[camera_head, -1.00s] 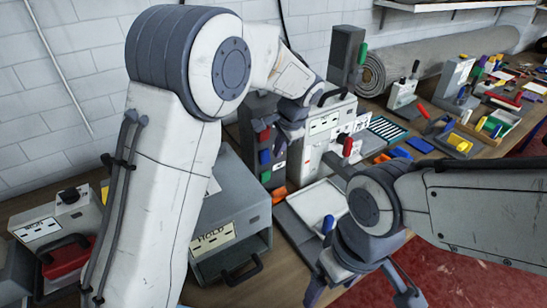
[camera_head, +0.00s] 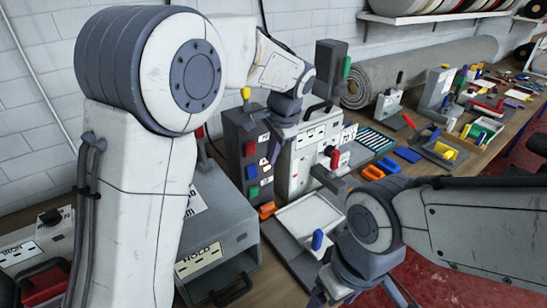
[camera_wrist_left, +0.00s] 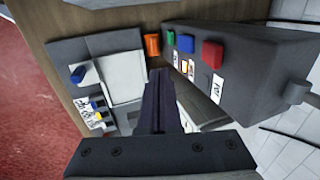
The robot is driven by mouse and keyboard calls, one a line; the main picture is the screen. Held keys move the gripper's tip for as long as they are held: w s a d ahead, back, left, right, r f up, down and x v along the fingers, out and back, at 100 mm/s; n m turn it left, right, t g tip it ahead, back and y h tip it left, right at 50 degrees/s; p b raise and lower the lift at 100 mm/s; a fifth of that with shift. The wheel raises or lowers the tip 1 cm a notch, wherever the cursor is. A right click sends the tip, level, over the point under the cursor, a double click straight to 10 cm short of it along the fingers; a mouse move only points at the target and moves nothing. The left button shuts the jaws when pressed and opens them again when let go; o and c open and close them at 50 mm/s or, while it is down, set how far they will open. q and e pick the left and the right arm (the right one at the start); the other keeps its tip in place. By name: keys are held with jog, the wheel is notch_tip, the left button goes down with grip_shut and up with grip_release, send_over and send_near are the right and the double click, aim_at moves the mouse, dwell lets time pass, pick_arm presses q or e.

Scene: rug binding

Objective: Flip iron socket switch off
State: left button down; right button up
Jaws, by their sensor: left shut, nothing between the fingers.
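A grey-white box with a label that seems to read IRON (camera_head: 20,254) is at the lower left of the head view. It carries a red part (camera_head: 45,284) and a dark knob; my left arm partly hides it, and the switch position cannot be told. My left gripper (camera_head: 284,122) is shut and empty, high between the dark button post (camera_head: 238,130) and the white machine (camera_head: 300,165). In the left wrist view its closed fingers (camera_wrist_left: 158,85) point toward the bench beside the button post. My right gripper (camera_head: 362,297) is open and empty at the bottom of the head view.
A grey box labelled HOLD (camera_head: 235,240) stands between the IRON box and the button post. A pale tray (camera_head: 308,222) lies before the white machine. A rolled grey rug (camera_head: 425,68) and small tools fill the back right. Red floor shows beyond the bench's front edge.

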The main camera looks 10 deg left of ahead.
aim_at(252, 172)
pick_arm(q)
jog(key=shift+s, duration=0.1)
jog(key=shift+f, duration=0.1)
jog(key=w+a+f+p, duration=0.1)
jog(key=f, duration=0.2)
jog(key=w+a+f+p, duration=0.2)
jog(key=f, duration=0.1)
jog(key=w+a+f+p, duration=0.1)
jog(key=w+f, duration=0.1)
jog(key=f, duration=0.2)
jog(key=shift+a+f, duration=0.1)
jog(key=shift+a, duration=0.3)
